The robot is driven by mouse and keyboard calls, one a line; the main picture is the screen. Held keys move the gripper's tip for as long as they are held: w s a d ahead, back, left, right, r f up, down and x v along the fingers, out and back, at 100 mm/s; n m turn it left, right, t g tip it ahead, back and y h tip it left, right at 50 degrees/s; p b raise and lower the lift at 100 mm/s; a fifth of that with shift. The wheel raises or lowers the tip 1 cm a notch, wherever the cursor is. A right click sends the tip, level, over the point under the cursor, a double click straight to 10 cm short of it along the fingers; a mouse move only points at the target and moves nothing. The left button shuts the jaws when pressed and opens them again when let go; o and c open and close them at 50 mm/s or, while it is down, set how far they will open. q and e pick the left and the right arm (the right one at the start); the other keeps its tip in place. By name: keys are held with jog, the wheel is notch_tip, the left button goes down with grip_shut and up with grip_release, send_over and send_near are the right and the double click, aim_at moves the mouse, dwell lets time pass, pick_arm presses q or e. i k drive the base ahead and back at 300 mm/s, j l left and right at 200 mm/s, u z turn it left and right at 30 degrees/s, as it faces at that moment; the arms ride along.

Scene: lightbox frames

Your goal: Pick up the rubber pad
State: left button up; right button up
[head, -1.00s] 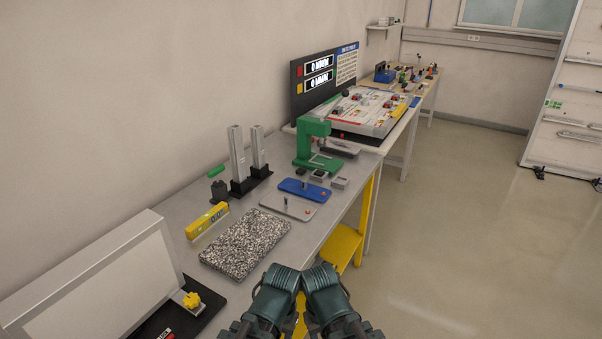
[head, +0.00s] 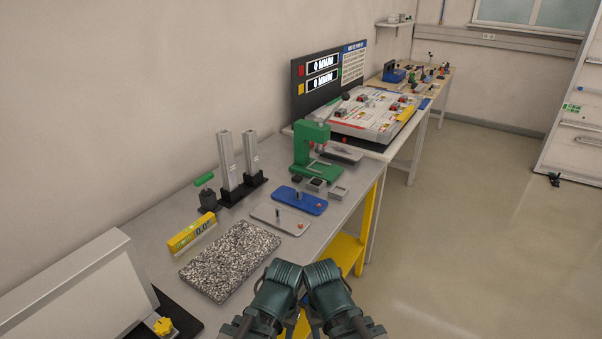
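I cannot tell for certain which thing is the rubber pad. A small dark square piece (head: 297,180) lies at the front of the green press (head: 312,150) on the grey bench, and it may be the pad. A small dark-topped square block (head: 317,184) and a small grey square tray (head: 338,192) sit beside it. Two dark teal links of my arms show at the bottom centre, in front of the bench edge. No gripper fingers show, and nothing is seen held.
On the grey bench (head: 165,245) are a speckled slab (head: 230,262), a yellow level (head: 192,234), grey and blue plates (head: 300,200), two grey columns (head: 227,160) and a white slanted panel (head: 75,290). A yellow shelf (head: 347,252) is underneath. Open floor (head: 470,240) lies right.

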aim_at(296, 178)
jog(key=i+l+u, duration=0.1)
jog(key=i+l, duration=0.6)
jog(key=i+l+u, duration=0.15)
jog(key=i+l, duration=0.5)
jog(key=l, duration=0.2)
